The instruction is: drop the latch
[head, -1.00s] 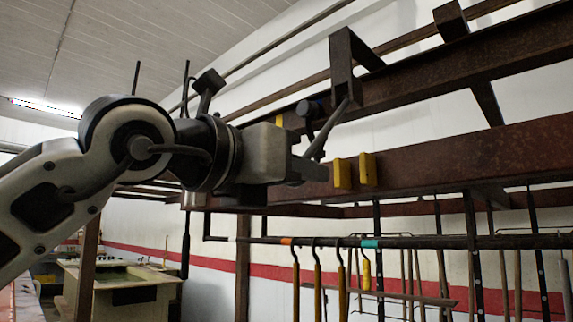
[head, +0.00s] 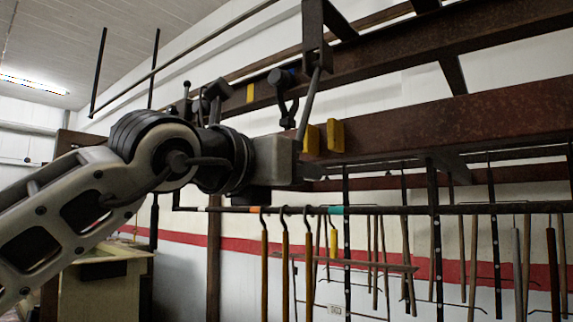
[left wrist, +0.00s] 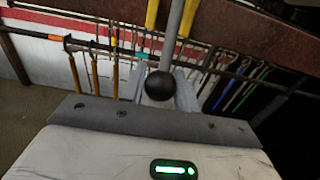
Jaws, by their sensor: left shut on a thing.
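The latch is a grey metal bar (head: 308,104) hanging from a rusty bracket (head: 313,22) on the rack; it slants slightly, its lower end at my gripper. In the left wrist view the bar (left wrist: 175,35) ends in a black ball knob (left wrist: 162,86). My left gripper (head: 299,158) is shut on the latch at this end, its grey fingers either side of the knob in the left wrist view (left wrist: 160,90). Two yellow blocks (head: 311,139) (head: 336,135) stand on the rusty beam; the bar's lower end is beside the left one. I cannot tell whether it touches. My right gripper is not in view.
The rusty beam (head: 450,122) runs right from the blocks. Below it a dark rail (head: 400,210) carries several hanging yellow-handled hooks (head: 285,255). A dark knobbed fitting (head: 284,95) is on the beam behind. The floor shows at the left wrist view's lower left (left wrist: 25,110).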

